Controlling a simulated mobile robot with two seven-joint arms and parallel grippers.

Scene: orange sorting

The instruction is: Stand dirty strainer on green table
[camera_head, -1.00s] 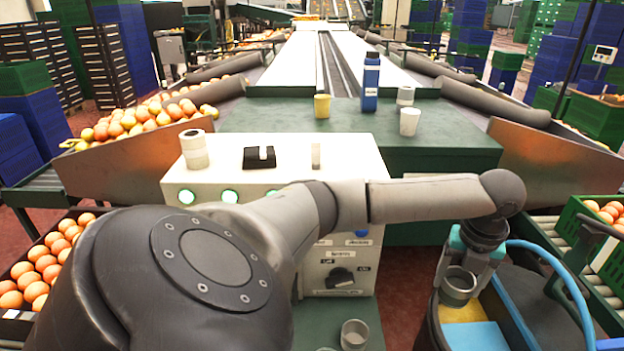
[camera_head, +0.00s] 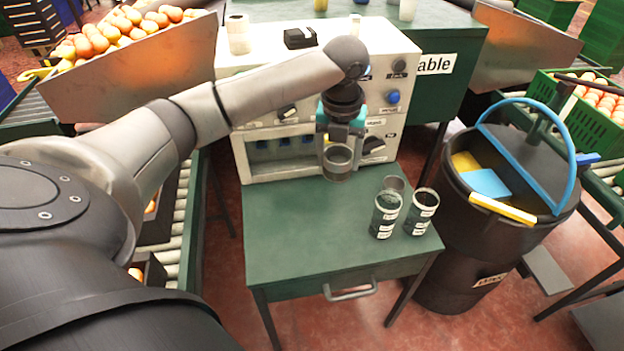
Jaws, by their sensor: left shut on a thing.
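My left gripper (camera_head: 340,132) is shut on a small grey round strainer (camera_head: 338,164). It holds the strainer in front of the white machine, over the back part of the green table (camera_head: 290,225). From this angle I cannot tell its exact height above the tabletop, and the inside of the strainer is hard to make out. Two labelled cups with dark contents, a left one (camera_head: 385,222) and a right one (camera_head: 420,218), stand on the table's right side. My right gripper is not in view.
The white machine (camera_head: 235,75) with knobs borders the table's back. A black bin (camera_head: 490,245) with a blue handle, a yellow-edged rim piece and cloths stands to the right. The table's left and front surface is clear. A crate of oranges (camera_head: 575,110) is at the far right.

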